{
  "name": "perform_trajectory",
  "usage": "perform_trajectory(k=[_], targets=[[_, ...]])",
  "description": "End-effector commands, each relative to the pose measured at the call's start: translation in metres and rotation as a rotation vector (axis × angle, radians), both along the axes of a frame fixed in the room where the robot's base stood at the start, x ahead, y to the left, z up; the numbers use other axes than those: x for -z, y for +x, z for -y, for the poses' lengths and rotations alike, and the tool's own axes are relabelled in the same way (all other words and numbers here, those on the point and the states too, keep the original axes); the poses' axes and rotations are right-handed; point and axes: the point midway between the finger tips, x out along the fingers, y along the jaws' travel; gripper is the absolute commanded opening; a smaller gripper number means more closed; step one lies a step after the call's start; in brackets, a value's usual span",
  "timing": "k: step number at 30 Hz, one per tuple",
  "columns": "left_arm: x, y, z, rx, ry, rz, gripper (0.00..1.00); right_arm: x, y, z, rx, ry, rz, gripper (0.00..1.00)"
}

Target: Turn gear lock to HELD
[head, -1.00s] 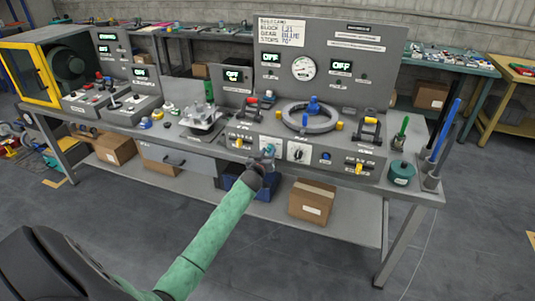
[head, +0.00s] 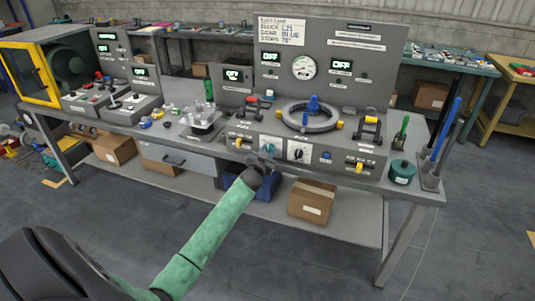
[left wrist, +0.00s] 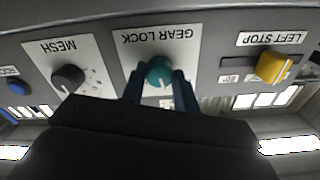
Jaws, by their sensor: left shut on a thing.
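The gear lock is a round teal knob (left wrist: 158,72) on a white plate marked GEAR LOCK, seen upside down in the left wrist view. My left gripper (left wrist: 160,88) has one dark blue finger on each side of the knob and is shut on it. The knob has a pale pointer mark, but the fingers hide the plate's lower lettering, so I cannot read its setting. In the head view my left gripper (head: 264,157) is at the bench's front panel, partly covering the teal knob (head: 270,147). My right gripper is not in view.
The black MESH knob (left wrist: 68,78) and the yellow LEFT STOP lever (left wrist: 272,67) flank the gear lock. Above the panel a grey ring (head: 309,118) with a blue piece stands on the bench. A cardboard box (head: 312,201) sits on the lower shelf.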

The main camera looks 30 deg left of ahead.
Motion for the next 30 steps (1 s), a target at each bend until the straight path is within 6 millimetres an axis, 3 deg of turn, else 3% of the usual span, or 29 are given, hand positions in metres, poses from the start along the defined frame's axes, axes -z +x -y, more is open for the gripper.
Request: perform_trajectory(k=[21, 30], targets=[[0.001, 0.000, 0.000, 0.001, 0.660, -0.159, 0.07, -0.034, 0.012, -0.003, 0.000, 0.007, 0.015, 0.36], [0.001, 0.000, 0.000, 0.001, 0.879, -0.213, 0.07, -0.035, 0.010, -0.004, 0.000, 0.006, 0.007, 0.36]])
